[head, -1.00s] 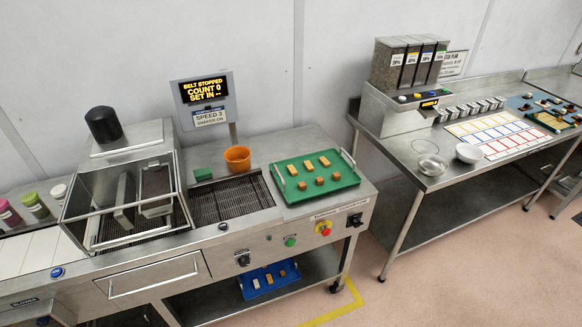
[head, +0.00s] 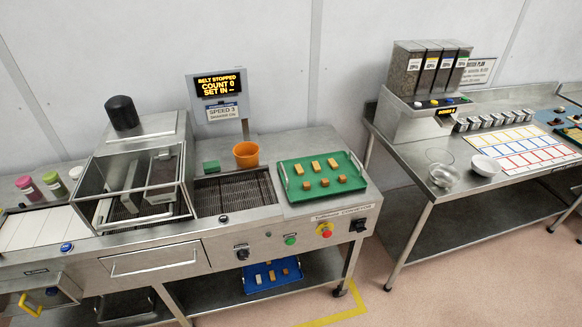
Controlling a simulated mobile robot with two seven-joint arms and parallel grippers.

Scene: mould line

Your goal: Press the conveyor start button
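The conveyor machine (head: 275,222) stands on the left with controls along its front panel. A green button (head: 290,240) sits on that panel, left of a red mushroom button (head: 326,231) on a yellow base. A black rotary knob (head: 242,253) is further left and a black switch (head: 358,225) is at the right end. A blue button (head: 67,247) is at the far left. The display (head: 219,87) reads BELT STOPPED, COUNT 0. Neither of my grippers is in view.
A green tray (head: 354,192) with several small blocks rests on the machine's right end. An orange cup (head: 246,154) stands behind the belt (head: 238,193). A blue tray (head: 249,290) is on the lower shelf. A steel table (head: 408,189) stands to the right, with open floor between.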

